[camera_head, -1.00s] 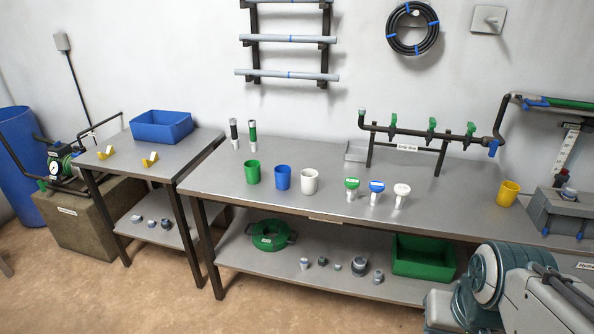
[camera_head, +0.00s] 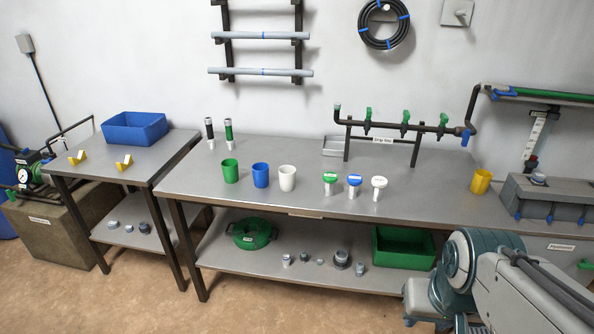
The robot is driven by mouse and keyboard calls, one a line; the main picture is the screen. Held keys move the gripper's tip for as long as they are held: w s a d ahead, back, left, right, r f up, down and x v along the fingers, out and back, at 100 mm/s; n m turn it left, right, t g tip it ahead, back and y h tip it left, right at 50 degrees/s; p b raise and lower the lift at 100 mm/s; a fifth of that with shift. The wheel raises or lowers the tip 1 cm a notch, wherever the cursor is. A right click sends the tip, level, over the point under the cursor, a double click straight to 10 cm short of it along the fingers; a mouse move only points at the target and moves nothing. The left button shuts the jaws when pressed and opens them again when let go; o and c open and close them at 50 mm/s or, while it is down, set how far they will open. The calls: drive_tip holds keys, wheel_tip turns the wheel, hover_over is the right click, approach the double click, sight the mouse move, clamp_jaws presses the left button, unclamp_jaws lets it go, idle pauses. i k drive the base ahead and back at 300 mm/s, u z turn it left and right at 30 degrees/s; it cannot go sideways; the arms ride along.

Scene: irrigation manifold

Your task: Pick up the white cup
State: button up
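The white cup (camera_head: 287,178) stands upright on the long grey metal table, at the right end of a row of three cups. The blue cup (camera_head: 261,175) is just left of it and the green cup (camera_head: 230,171) is further left. Nothing touches the white cup, and it is fully visible. My arm shows at the lower right, well away from the cup. My gripper is outside the picture.
Right of the white cup stand green, blue and white-topped fittings (camera_head: 354,185). A pipe manifold (camera_head: 405,128) rises behind them. A yellow cup (camera_head: 481,181) stands further right. The long table (camera_head: 240,200) has a lower shelf with a green bin (camera_head: 403,248). Floor is clear in front.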

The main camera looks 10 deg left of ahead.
sight(287, 179)
drive_tip(key=u, duration=0.25)
drive_tip(key=i, duration=1.8)
drive_tip(key=u, duration=0.4)
